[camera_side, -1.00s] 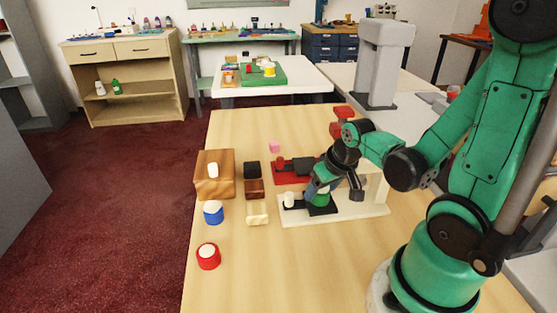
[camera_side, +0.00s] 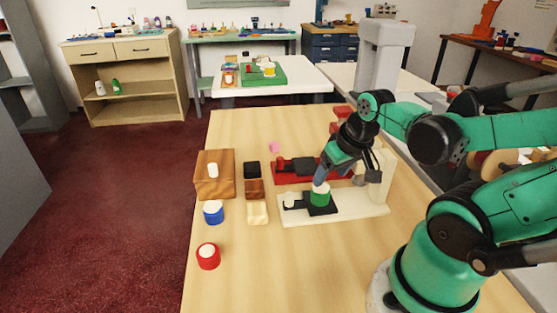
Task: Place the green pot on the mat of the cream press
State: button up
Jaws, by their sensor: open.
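The green pot (camera_side: 320,197), with a pale top, stands upright on the black mat (camera_side: 324,210) of the cream press. The cream press has a long flat base (camera_side: 350,211) and an upright column at its right end. My gripper (camera_side: 320,183) is open just above the pot, coming in tilted from the upper right. One finger shows close to the pot's top; I cannot tell if it touches. The other finger is mostly hidden.
A red press (camera_side: 288,179) stands just behind. Blue pot (camera_side: 213,213) and red pot (camera_side: 208,257) are at left, near a wooden block (camera_side: 215,190). Black (camera_side: 252,169), brown (camera_side: 254,189) and cream (camera_side: 257,212) blocks form a row. The front table is clear.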

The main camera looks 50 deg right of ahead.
jog(key=shift+d+v, duration=0.45)
jog(key=shift+v, duration=2.5)
jog(key=w+a+n+t+y, duration=0.1)
jog(key=w+a+n+t, duration=0.2)
jog(key=w+a, duration=0.4)
jog(key=a+n, duration=0.1)
jog(key=a, duration=0.2)
jog(key=shift+w+f+y, duration=0.15)
jog(key=shift+f+y, duration=0.1)
jog(key=shift+y, duration=0.15)
